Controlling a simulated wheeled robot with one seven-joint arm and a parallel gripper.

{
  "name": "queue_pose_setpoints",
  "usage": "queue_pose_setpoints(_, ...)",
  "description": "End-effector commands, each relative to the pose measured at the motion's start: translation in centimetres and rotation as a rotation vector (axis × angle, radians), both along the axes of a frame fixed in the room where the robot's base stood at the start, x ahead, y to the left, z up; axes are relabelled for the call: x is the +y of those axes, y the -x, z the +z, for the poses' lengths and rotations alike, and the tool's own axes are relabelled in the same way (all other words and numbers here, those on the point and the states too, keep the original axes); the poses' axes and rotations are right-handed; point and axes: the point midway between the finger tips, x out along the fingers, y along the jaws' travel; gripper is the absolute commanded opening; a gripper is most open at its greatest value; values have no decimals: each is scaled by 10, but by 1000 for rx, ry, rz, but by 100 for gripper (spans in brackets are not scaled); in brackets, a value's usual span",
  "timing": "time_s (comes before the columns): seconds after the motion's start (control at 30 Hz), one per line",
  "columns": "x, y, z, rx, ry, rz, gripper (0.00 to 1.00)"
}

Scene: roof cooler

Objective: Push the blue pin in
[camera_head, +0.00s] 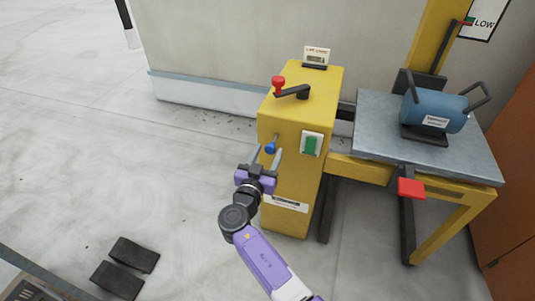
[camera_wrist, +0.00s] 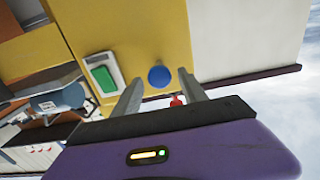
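The blue pin (camera_head: 270,148) sticks out of the front face of the yellow cabinet (camera_head: 302,100), left of a green button. In the wrist view the round blue head of the pin (camera_wrist: 159,76) shows ahead of my gripper, between the lines of the two fingers. My gripper (camera_head: 266,156) is open in front of the cabinet, with its fingers apart and nothing between them. In the wrist view my gripper (camera_wrist: 156,88) has a finger on each side of the pin's head. Whether either finger touches the pin cannot be told.
The green button (camera_head: 311,146) sits in a white plate right of the pin. A red-knobbed crank (camera_head: 291,91) is on the cabinet top. A grey table (camera_head: 385,125) with a blue canister (camera_head: 434,110) stands right, with a red pedal (camera_head: 411,188) below. Floor at left is mostly clear.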

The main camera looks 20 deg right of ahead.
Motion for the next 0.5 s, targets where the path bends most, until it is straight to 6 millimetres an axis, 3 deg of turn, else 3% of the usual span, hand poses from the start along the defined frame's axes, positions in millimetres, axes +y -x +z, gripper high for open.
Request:
queue_pose_setpoints(0.03,0,0,0,0,0,0,38)
queue_pose_setpoints(0.23,0,0,0,0,0,0,0)
queue_pose_setpoints(0.5,0,0,0,1,1,0,0)
